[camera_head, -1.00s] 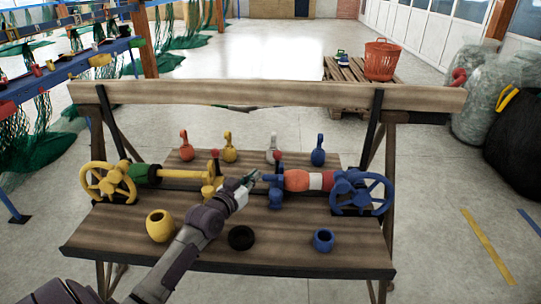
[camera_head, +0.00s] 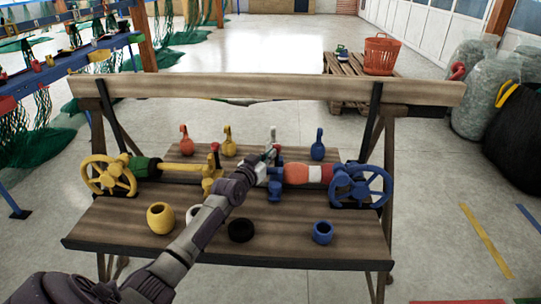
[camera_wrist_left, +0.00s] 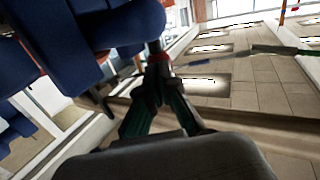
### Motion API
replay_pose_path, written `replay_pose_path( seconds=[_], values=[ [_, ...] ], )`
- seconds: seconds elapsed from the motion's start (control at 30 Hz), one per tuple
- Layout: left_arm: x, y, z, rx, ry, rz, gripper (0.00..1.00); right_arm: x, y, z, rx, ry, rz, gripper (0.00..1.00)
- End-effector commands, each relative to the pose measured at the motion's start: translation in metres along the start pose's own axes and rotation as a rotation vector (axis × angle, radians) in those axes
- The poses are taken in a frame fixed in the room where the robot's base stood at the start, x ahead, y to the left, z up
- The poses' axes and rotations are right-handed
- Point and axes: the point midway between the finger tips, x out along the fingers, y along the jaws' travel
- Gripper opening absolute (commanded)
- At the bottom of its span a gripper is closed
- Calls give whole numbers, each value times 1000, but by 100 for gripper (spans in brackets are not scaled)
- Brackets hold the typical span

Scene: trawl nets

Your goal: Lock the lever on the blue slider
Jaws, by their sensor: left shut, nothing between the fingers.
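The blue slider (camera_head: 274,187) sits on the bar in the middle of the bench, left of the red and white roll (camera_head: 300,173). It fills the upper left of the left wrist view, as large blue parts (camera_wrist_left: 100,30). My left gripper (camera_head: 270,154) is at the slider's upper side, shut with nothing between its fingers. In the wrist view its fingertips (camera_wrist_left: 157,70) meet close to a red knob and dark stem (camera_wrist_left: 158,55), which look like the slider's lever. Whether they touch cannot be told. My forearm crosses the bench front. My right gripper is not in view.
A yellow slider (camera_head: 211,180) with its own red knob stands left of my gripper. Blue (camera_head: 360,185) and yellow (camera_head: 108,175) handwheels flank the bar. Weights with loops stand behind.

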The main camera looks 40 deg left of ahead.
Motion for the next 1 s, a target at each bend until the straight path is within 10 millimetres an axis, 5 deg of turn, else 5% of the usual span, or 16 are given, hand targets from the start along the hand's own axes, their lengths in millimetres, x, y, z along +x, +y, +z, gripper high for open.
replay_pose_path(
  seconds=[0.57, 1.0],
  values=[
    [8, -1, -3, -4, -10, -1, 0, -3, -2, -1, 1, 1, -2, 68],
    [30, -13, -16, -111, -223, -3, 0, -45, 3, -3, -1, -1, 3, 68]
  ],
)
